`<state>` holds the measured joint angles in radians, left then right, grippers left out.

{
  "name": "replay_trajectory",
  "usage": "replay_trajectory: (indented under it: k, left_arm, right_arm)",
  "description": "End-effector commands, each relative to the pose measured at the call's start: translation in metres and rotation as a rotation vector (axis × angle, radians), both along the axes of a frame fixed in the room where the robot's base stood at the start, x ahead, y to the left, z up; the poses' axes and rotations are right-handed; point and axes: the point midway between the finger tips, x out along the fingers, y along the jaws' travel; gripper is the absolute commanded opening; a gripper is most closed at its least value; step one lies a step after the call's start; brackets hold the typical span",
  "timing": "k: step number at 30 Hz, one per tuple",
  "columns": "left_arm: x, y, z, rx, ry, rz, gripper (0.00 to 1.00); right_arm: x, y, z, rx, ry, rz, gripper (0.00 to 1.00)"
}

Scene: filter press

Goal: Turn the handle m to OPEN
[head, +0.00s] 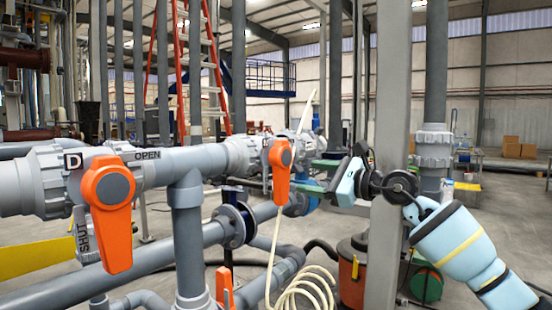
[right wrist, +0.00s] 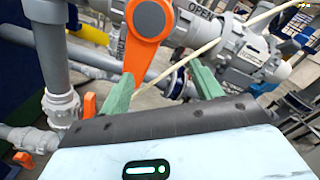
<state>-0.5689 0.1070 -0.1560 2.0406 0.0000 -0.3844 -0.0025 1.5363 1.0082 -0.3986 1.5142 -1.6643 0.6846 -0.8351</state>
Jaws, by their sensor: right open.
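An orange valve handle (head: 280,170) with a grey hub hangs downward on the pipe in the middle of the head view. Its letter is too small to read. In the right wrist view the orange handle (right wrist: 146,45) shows with an OPEN plate beside it at the upper right. My right gripper (head: 308,176) is open just right of this handle, its green fingers pointing at it. In the wrist view, the handle's lower end is close to the left finger of the gripper (right wrist: 160,72); contact cannot be told. My left gripper is out of view.
A nearer valve marked D has a larger orange handle (head: 108,210) pointing down, with OPEN and SHUT plates. A pale hose (head: 300,285) hangs behind the middle valve. A grey post (head: 390,130) stands behind my right wrist. Pipes run below.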

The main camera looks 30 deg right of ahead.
Motion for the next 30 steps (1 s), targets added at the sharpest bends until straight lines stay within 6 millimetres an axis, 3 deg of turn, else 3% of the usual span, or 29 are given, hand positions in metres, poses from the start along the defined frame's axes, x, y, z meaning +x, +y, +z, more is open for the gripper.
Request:
replay_trajectory:
  k: [20,24,30]
  left_arm:
    - [-0.003,0.001,-0.006,0.002,0.008,-0.001,0.52]
    - [0.011,0.001,0.02,0.002,-0.027,-0.003,0.52]
    - [0.008,0.001,0.028,0.002,-0.029,-0.003,0.52]
  right_arm:
    - [-0.012,0.03,-0.015,0.551,0.229,0.001,0.64]
    - [0.014,0.042,-0.004,0.56,0.226,0.005,0.64]
    - [0.044,0.052,-0.01,0.559,0.227,0.003,0.64]
